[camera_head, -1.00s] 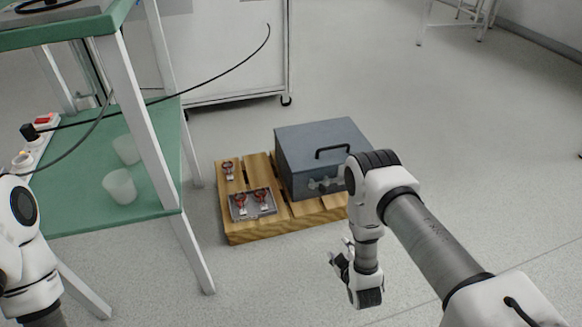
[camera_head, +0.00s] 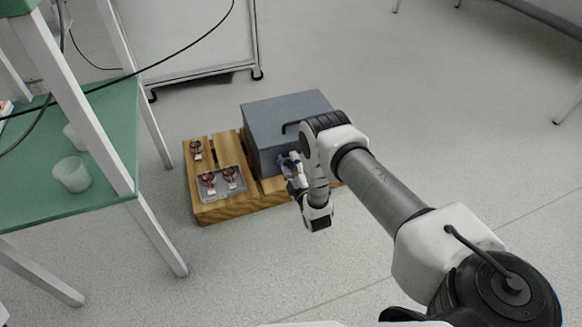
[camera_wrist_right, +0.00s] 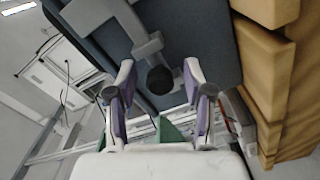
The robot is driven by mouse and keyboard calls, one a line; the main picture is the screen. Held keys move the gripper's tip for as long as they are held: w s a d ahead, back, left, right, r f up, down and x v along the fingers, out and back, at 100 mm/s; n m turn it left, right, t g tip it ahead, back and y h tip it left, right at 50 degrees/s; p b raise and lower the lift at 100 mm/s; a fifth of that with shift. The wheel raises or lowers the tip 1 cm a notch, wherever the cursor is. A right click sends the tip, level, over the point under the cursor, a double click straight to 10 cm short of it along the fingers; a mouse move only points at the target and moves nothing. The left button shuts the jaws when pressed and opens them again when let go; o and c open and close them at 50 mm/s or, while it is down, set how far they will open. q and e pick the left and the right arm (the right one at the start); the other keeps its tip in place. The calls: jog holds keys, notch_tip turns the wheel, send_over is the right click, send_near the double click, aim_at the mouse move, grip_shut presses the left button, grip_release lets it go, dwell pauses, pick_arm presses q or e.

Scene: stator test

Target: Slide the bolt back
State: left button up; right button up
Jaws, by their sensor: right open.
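The grey-blue metal box (camera_head: 285,112) stands on a wooden pallet (camera_head: 215,211), and its front is largely behind my right arm. In the right wrist view, the box's dark face (camera_wrist_right: 205,35) carries a grey metal bolt (camera_wrist_right: 146,47) with a round black knob (camera_wrist_right: 160,80). My right gripper (camera_head: 288,165) is at the front of the box. In the right wrist view it is open, with one finger to each side of the knob and visible gaps between. My left gripper is not in view.
A tray (camera_head: 222,191) with red-and-silver parts lies on the pallet left of the box; another such part (camera_head: 196,149) lies behind it. A green-shelved rack (camera_head: 105,190) with translucent cups (camera_head: 72,174) stands at left. The floor at right is clear.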

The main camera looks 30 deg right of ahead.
aim_at(277, 163)
grip_shut()
jog(key=shift+w+a+r, duration=0.1)
jog(key=shift+w+a, duration=0.15)
jog(key=shift+a, duration=0.65)
jog(key=shift+w+a+r, duration=0.1)
jog(key=shift+w+a, duration=0.15)
jog(key=shift+a, duration=0.6)
grip_release()
jog(key=shift+w+a+f, duration=0.1)
jog(key=shift+w+a, duration=0.05)
jog(key=v, duration=1.2)
